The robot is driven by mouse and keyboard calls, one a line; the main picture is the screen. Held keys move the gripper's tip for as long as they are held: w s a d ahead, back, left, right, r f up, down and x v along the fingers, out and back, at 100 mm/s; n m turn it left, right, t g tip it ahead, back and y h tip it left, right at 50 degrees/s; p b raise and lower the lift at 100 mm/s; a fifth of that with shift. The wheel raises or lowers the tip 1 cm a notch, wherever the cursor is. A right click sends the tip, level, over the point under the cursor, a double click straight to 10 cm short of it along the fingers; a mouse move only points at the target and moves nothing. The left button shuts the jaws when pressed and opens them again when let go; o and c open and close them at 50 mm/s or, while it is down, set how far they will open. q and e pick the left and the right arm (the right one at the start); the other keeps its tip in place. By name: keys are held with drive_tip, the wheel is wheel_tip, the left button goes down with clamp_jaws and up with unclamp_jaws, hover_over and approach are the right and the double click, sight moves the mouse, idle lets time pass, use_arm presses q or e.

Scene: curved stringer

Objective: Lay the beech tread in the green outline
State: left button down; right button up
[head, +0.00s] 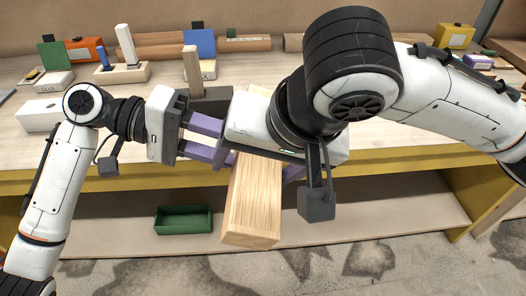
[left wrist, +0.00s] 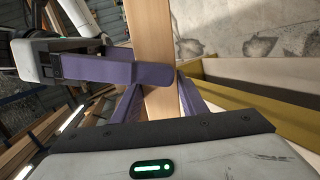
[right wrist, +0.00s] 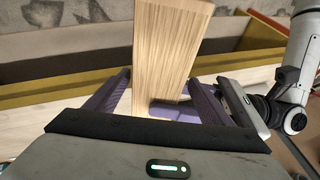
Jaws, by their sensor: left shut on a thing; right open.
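The beech tread (head: 252,205) is a pale wooden plank jutting out over the bench's front edge, its near end tilted toward me. My left gripper (head: 216,142) is shut on the tread from the left; in the left wrist view the tread (left wrist: 156,95) runs between its purple fingers. My right gripper (head: 262,165) is open, with its fingers either side of the tread (right wrist: 170,50) in the right wrist view. A purple finger of the left gripper crosses the tread there. The right arm hides part of the bench. I cannot see a green outline.
The pale bench top (head: 40,85) carries a green panel (head: 55,56), a blue panel (head: 200,42), wooden blocks and rolls along the back. A green tray (head: 184,220) sits on the lower shelf (head: 110,215). The yellow bench edge (head: 400,160) runs across below the arms.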

use_arm(q)
drive_tip(key=shift+r, duration=0.1)
use_arm(e)
drive_tip(key=shift+w+f, duration=0.1)
drive_tip(key=shift+f, duration=0.1)
drive_tip(key=shift+a, duration=0.1)
drive_tip(key=c, duration=1.4)
use_arm(q)
drive_tip(key=c, duration=1.4)
unclamp_jaws()
drive_tip(key=shift+c, duration=0.2)
use_arm(e)
drive_tip(key=shift+r, duration=0.15)
drive_tip(key=c, duration=0.4)
use_arm(q)
drive_tip(key=o, duration=0.4)
drive_tip(key=shift+o, duration=0.2)
